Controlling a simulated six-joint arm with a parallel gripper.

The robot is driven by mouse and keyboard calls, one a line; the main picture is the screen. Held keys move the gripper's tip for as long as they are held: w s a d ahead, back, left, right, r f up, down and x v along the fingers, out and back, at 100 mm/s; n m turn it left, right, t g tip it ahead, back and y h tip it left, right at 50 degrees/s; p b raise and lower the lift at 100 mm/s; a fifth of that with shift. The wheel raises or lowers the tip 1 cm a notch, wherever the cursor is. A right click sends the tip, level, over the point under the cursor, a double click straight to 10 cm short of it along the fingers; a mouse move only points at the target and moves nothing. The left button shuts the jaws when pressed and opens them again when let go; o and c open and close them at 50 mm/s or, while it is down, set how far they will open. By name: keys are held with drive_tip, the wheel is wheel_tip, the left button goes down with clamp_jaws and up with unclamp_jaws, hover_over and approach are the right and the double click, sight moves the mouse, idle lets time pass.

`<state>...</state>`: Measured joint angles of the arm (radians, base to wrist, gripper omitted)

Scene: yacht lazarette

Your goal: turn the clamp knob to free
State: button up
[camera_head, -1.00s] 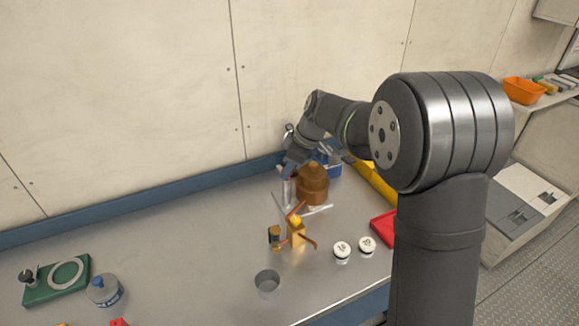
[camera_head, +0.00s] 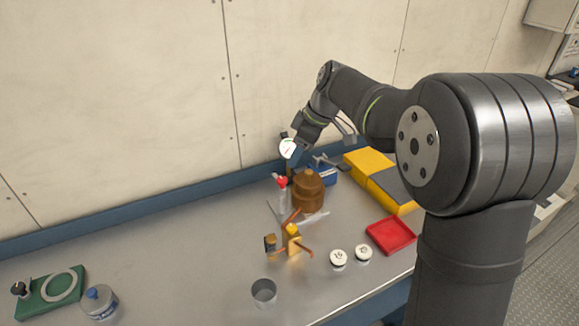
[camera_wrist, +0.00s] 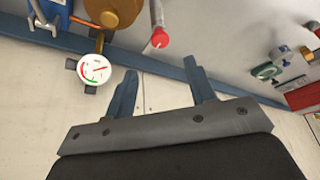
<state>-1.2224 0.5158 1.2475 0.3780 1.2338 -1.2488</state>
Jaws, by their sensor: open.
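A red knob (camera_head: 282,182) tops a slim grey stem beside the brown rounded housing (camera_head: 308,190). In the wrist view the red knob (camera_wrist: 160,39) shows a small pale mark. A black knob (camera_head: 18,289) stands on a green plate (camera_head: 36,305) with a grey ring at the far left. No readable label shows which one is the clamp knob. My gripper (camera_head: 298,148) is above and behind the red knob, near a white round gauge (camera_head: 287,148). In the wrist view my gripper (camera_wrist: 160,72) has its fingers spread, with nothing between them and the red knob beyond the tips.
A copper and brass fitting (camera_head: 293,240), a grey cup (camera_head: 264,291) and two white round caps (camera_head: 338,257) stand in front. A red tray (camera_head: 391,236) and a yellow case (camera_head: 372,165) lie right. A blue-capped jar (camera_head: 100,302) is left. The bench's left middle is clear.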

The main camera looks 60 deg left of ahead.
sight(282, 179)
drive_tip(key=v, duration=0.8)
drive_tip(key=shift+f, duration=0.2)
drive_tip(key=x, duration=1.7)
drive_tip(key=shift+s+a+f, duration=0.1)
drive_tip(key=shift+a, duration=0.05)
